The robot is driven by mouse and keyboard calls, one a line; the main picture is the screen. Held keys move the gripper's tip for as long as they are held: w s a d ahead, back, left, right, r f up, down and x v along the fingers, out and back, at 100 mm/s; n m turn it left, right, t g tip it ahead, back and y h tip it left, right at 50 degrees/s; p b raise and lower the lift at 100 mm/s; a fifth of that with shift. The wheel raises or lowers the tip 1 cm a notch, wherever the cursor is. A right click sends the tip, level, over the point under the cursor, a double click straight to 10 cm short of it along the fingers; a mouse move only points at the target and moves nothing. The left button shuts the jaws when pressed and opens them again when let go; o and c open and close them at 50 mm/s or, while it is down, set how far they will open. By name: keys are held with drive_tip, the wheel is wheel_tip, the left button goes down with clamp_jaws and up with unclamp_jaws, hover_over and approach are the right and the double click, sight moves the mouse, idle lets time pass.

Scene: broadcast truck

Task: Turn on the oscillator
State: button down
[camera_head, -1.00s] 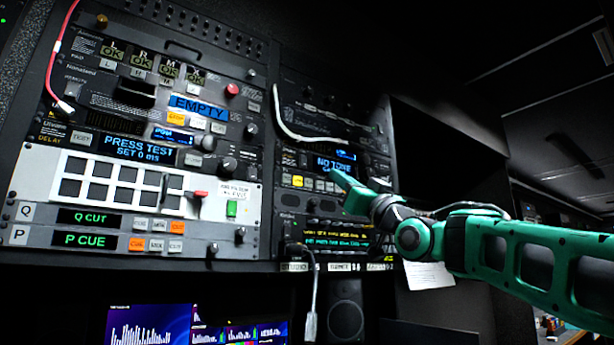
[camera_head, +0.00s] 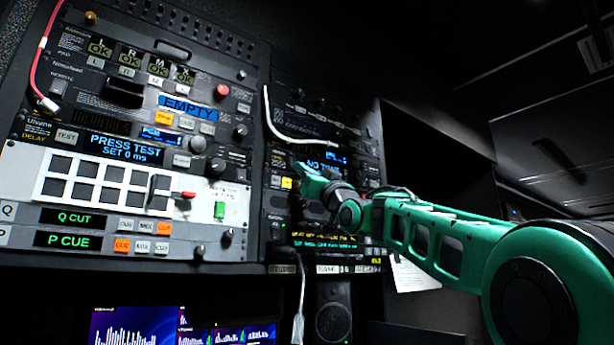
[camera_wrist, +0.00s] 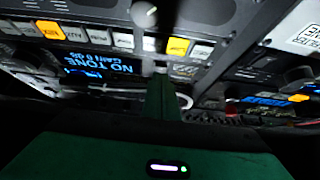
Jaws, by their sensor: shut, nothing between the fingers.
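The oscillator (camera_head: 322,160) is a dark rack module in the right-hand column, with a blue display reading "NO TONE". In the wrist view its display (camera_wrist: 105,62) shows upside down, reading "NO TONE" and a gain line, beside a row of pale buttons and lit orange ones. My gripper (camera_head: 302,170) is shut and empty in front of the module, its tip just left of the display in the head view. In the wrist view my gripper (camera_wrist: 161,78) points at the panel close to the small buttons. A lit yellow button (camera_head: 287,183) shows just below left of the tip. Contact cannot be told.
A white cable (camera_head: 275,125) hangs across the upper left of the right column. Left rack panels carry many buttons, a red knob (camera_head: 222,90) and a lever (camera_head: 152,190). A speaker (camera_head: 333,322) and monitors (camera_head: 135,325) sit below. An open dark recess lies right.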

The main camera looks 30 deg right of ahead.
drive_tip(key=shift+w, duration=0.55)
drive_tip(key=shift+w+f, duration=0.25)
drive_tip(key=shift+w, duration=0.25)
drive_tip(key=v, duration=1.3)
drive_tip(key=shift+f, duration=0.2)
drive_tip(key=shift+w, duration=0.1)
